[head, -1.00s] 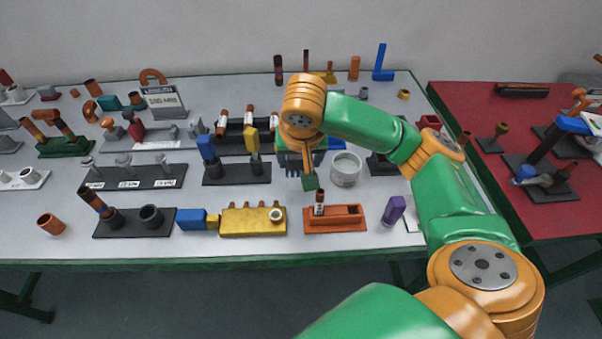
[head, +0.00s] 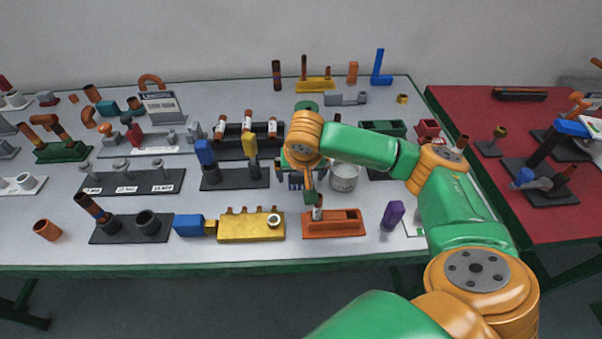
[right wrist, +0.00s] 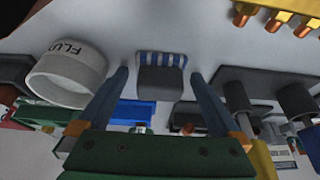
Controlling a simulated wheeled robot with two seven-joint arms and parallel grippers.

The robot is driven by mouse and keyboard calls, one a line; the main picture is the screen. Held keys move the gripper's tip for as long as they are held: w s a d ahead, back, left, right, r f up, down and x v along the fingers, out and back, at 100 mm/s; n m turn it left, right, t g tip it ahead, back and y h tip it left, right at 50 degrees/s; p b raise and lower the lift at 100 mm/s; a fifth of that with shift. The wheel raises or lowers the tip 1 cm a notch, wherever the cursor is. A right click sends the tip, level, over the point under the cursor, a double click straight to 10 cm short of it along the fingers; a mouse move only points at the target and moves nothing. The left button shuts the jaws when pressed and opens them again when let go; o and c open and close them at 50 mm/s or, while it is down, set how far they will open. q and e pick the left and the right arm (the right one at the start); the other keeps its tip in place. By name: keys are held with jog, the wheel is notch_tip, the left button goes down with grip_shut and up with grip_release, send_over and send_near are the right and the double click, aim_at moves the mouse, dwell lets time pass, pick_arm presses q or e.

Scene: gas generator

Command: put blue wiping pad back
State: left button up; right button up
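A small grey block with blue and white stripes (right wrist: 160,75) lies on the table in the right wrist view. It also shows in the head view (head: 296,182), partly covered by my right arm. I cannot tell whether it is the blue wiping pad. An upright blue pad (head: 204,152) stands beside a yellow one (head: 250,144) on a dark holder (head: 234,180). My right gripper (right wrist: 160,100) is open and empty. Its fingers are on either side of the striped block in the wrist picture, apart from it. My left gripper is not in view.
A white cup marked FLUX (right wrist: 68,74) stands close beside the striped block. An orange-red tray (head: 335,228) and a yellow block with pegs (head: 250,229) stand at the front. A purple block (head: 392,215) is to the right. A red table (head: 480,120) adjoins at the right.

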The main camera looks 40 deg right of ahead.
jog(key=p+v, duration=0.2)
jog(key=v, duration=1)
jog(key=shift+r+p, duration=0.15)
jog(key=shift+p, duration=0.25)
